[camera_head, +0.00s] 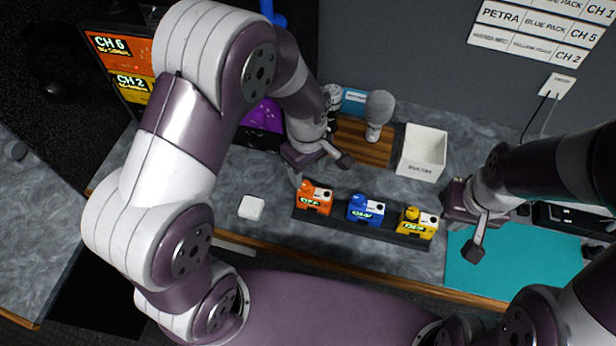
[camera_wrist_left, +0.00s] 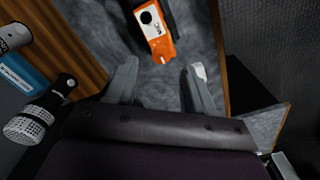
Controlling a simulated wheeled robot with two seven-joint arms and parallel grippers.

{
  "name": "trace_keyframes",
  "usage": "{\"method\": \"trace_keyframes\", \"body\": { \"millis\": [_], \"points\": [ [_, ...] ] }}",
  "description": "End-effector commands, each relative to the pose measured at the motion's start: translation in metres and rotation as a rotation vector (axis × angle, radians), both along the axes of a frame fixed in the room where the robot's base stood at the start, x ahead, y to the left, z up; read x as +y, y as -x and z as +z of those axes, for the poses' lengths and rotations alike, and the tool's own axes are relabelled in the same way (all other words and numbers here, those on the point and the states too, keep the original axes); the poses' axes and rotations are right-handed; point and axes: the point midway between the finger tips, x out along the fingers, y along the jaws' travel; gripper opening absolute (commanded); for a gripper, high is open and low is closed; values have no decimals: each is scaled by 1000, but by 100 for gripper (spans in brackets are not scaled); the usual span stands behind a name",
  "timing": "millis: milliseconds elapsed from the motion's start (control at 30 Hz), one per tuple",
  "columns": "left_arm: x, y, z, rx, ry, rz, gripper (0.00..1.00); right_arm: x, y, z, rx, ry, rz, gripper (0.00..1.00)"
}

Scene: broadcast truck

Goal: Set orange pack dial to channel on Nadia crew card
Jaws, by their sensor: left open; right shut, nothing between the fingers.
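The orange pack (camera_head: 314,197) sits at the left end of a dark strip (camera_head: 340,221), left of the blue pack (camera_head: 366,209) and the yellow pack (camera_head: 418,223). Its small black dial is on top; its lit display is too small to read. My left gripper (camera_head: 320,170) is open and empty, just above and behind the orange pack. In the left wrist view, the orange pack (camera_wrist_left: 160,42) lies beyond and between the open fingers, apart from them. My right gripper (camera_head: 463,236) is shut and empty, right of the yellow pack. The wall card (camera_head: 541,33) shows Petra, blue pack, CH 5; no Nadia name is legible.
A screen (camera_head: 124,68) at left shows orange CH 6 and yellow CH 2. A white bin (camera_head: 423,152), microphones (camera_head: 378,112) on a wooden board and a purple item (camera_head: 262,117) stand behind. A white block (camera_head: 251,207) lies left of the packs; a teal mat (camera_head: 515,268) at right.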

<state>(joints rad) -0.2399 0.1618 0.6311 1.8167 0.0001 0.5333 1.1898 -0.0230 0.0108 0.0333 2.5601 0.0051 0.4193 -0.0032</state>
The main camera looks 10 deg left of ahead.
Motion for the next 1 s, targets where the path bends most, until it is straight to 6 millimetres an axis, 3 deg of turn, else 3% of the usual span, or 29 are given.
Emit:
{"method": "trace_keyframes", "body": {
  "millis": [100,233,567,633,733,767,1000],
  "points": [
    [0,1,-25,4,-2,0,54,0,0,7,0,0,0,0],
    [0,0,-43,0,0,-1,54,0,0,9,0,0,0,0],
    [0,0,-52,-2,0,-1,54,0,0,9,0,0,0,0],
    [0,0,-52,-1,0,-1,37,0,0,9,0,0,0,0],
    [0,0,-52,-1,0,-1,5,0,0,9,0,0,0,0],
    [0,0,-52,-1,0,-1,0,0,0,9,0,0,0,0],
    [0,0,-52,-1,0,-13,0,0,0,9,0,0,0,0]
  ]
}}
